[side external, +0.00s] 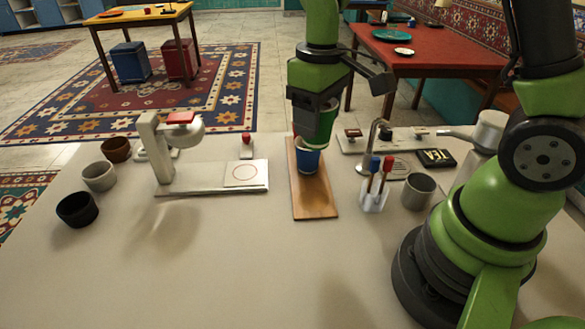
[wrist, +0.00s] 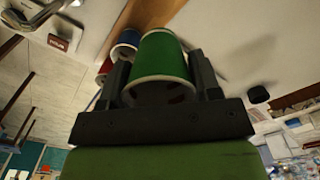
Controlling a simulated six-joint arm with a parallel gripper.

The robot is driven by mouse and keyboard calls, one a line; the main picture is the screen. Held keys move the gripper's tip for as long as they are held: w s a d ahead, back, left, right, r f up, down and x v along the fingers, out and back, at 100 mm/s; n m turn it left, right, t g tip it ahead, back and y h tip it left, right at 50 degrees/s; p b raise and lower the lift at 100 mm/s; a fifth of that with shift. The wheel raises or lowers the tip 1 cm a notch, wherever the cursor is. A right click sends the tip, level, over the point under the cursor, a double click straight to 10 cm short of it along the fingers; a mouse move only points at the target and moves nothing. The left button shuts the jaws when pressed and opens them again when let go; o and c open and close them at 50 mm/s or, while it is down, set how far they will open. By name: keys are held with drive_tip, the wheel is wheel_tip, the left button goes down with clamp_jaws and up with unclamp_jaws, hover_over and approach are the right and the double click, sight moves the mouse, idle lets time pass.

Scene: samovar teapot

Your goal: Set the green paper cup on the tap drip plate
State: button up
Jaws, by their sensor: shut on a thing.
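The green paper cup (side external: 319,128) is in my gripper (side external: 313,112), held above the wooden board (side external: 316,201). In the wrist view the green cup (wrist: 161,58) sits between both fingers of my gripper (wrist: 162,66), which is shut on it. A blue cup (side external: 308,160) stands on the board just below; it also shows in the wrist view (wrist: 124,48). The tap (side external: 374,138) stands right of the board, with a round slotted drip plate (side external: 398,166) at its foot. The drip plate looks bare.
A holder with coloured sticks (side external: 374,199) and a grey cup (side external: 418,191) stand in front of the drip plate. A dark tray (side external: 436,158) lies right of it. A white machine (side external: 170,150) and several bowls are at left. The front table is clear.

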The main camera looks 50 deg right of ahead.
drive_tip(key=shift+r+m, duration=0.25)
drive_tip(key=shift+m, duration=0.35)
drive_tip(key=shift+r, duration=0.35)
wheel_tip(320, 180, up, 4)
drive_tip(key=r, duration=0.1)
drive_tip(key=m, duration=2.7)
hover_over(397, 166)
wheel_tip(397, 166, down, 20)
drive_tip(key=shift+f, duration=0.1)
